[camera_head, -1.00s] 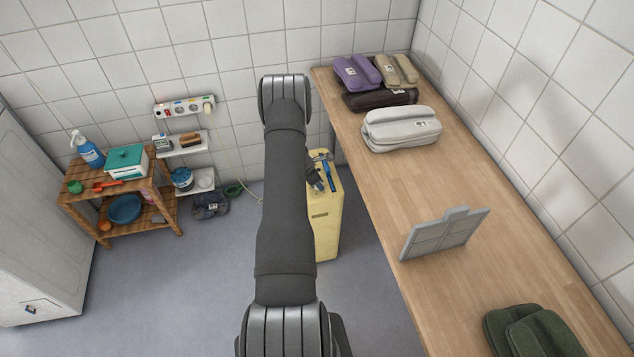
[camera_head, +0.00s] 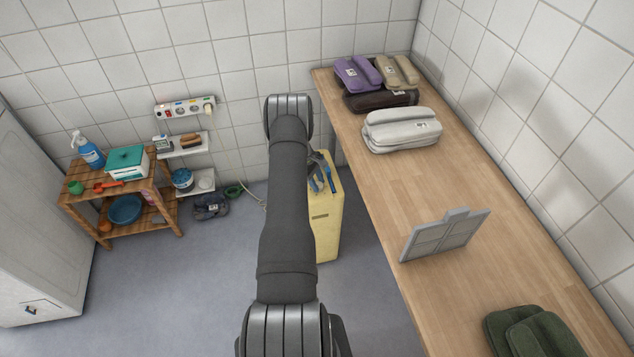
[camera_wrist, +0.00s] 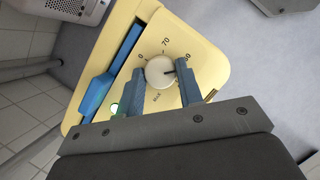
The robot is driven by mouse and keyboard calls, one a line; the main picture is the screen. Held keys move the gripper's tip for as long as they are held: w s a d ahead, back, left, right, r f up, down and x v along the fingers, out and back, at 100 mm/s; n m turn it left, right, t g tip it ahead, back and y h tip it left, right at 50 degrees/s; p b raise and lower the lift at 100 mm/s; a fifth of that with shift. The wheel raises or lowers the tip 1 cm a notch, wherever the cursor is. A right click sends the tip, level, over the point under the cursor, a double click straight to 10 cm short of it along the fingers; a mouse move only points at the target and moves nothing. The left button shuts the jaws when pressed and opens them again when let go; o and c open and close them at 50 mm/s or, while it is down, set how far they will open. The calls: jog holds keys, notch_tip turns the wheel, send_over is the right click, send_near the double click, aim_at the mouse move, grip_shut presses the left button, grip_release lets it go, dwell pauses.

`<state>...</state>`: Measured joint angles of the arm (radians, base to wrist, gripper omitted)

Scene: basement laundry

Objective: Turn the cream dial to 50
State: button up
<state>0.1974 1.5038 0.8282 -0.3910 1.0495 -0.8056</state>
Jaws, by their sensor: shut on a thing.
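The cream dial (camera_wrist: 157,71) is on the top panel of the pale yellow cabinet (camera_head: 326,225). In the wrist view it sits between the two blue-grey fingers of my gripper (camera_wrist: 161,68), which is shut on it. A dark pointer mark on the dial points right, toward the right finger. Printed numbers surround the dial; 0 and 70 show, and one at the right is partly covered by the finger. I cannot read the exact setting. In the head view the dial is hidden behind my arm and gripper.
The wooden counter (camera_head: 450,185) stands close at right, with folded cloths and a grey panel (camera_head: 445,235).

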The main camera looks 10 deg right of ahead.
jog(key=m+g+y, duration=0.1)
jog(key=m, duration=0.3)
jog(key=shift+d+m, duration=0.15)
jog(key=shift+m, duration=0.15)
jog(key=m+y, duration=0.1)
jog(key=m, duration=0.1)
jog(key=m+y, duration=0.1)
jog(key=m, duration=0.1)
jog(key=shift+d+m+g, duration=0.1)
jog(key=shift+m+g, duration=0.2)
jog(key=o, duration=1)
jog(key=shift+w, duration=0.1)
jog(key=v, duration=1.7)
jog(key=shift+d+r, duration=0.15)
jog(key=shift+r, duration=0.05)
jog(key=shift+f, duration=0.1)
